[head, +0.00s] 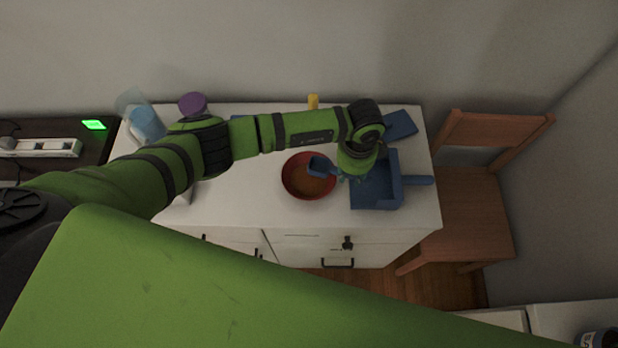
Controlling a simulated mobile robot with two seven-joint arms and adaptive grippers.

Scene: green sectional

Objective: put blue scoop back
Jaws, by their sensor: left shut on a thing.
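The blue scoop (320,166) is over the right part of a red bowl (289,184) with brown contents. My left gripper (346,177) is shut on the scoop at the bowl's right side; its fingers are small and partly hidden by the wrist. I cannot tell whether the scoop touches the bowl or its contents. A blue square tray (372,194) with a handle on its right lies just right of the gripper, partly covered by it. My right gripper is not in view.
A flat blue item (400,125), a yellow item (313,101), a purple-topped container (192,103) and a clear blue container (147,122) stand toward the back. A wooden chair (465,205) is at the right.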

